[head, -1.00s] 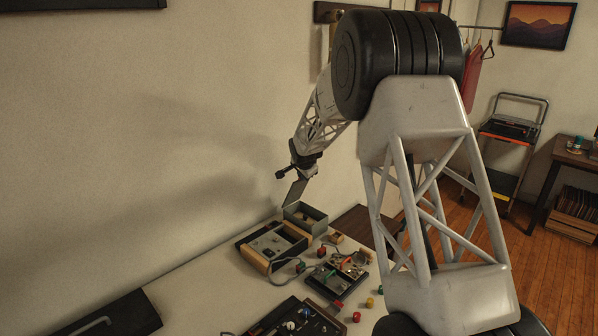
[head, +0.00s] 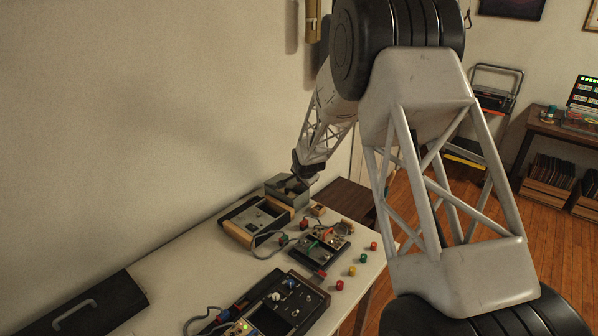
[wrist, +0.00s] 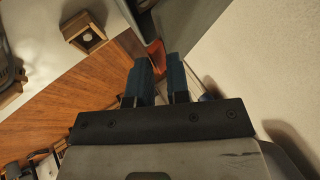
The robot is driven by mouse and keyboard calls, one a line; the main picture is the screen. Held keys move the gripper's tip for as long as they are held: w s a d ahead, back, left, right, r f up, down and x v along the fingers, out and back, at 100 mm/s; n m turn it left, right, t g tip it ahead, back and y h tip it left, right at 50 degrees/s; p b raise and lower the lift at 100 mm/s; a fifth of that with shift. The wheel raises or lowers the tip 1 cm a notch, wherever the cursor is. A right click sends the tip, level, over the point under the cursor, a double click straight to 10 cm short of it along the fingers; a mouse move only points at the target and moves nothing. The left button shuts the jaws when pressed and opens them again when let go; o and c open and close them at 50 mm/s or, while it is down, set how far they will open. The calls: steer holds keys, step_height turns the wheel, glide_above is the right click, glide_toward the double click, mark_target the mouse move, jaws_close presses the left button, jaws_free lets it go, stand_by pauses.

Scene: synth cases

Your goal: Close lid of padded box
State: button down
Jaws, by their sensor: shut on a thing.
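The padded box (head: 275,189) is a grey-green box at the far end of the white table, by the wall. My gripper (head: 299,180) is down at its right part, and my wrist hides much of its top. How far the lid is tilted cannot be told. In the wrist view my gripper (wrist: 158,66) has two blue fingers with a small gap between them. A red-orange piece (wrist: 157,52) lies between the fingertips, beside a grey surface (wrist: 190,25) that looks like the box or its lid. The grip seems to be on the lid's edge.
A wood-sided case (head: 240,225) stands just in front of the box. A small wooden block (head: 318,210) sits close to its right. Cabled devices, several coloured knobs and a black case (head: 85,305) cover the nearer table. The wall is close behind.

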steer(key=f, duration=0.1)
steer(key=d+f, duration=0.1)
steer(key=shift+s+d+f, duration=0.2)
steer(key=shift+s+f, duration=0.1)
steer(key=shift+f, duration=0.1)
steer(key=c, duration=1.3)
jaws_free()
steer(key=shift+w+a, duration=0.1)
steer(key=shift+o, duration=0.2)
steer(key=shift+r, duration=0.2)
steer(key=v, duration=0.7)
steer(key=shift+s, duration=0.4)
steer(key=shift+r, duration=0.15)
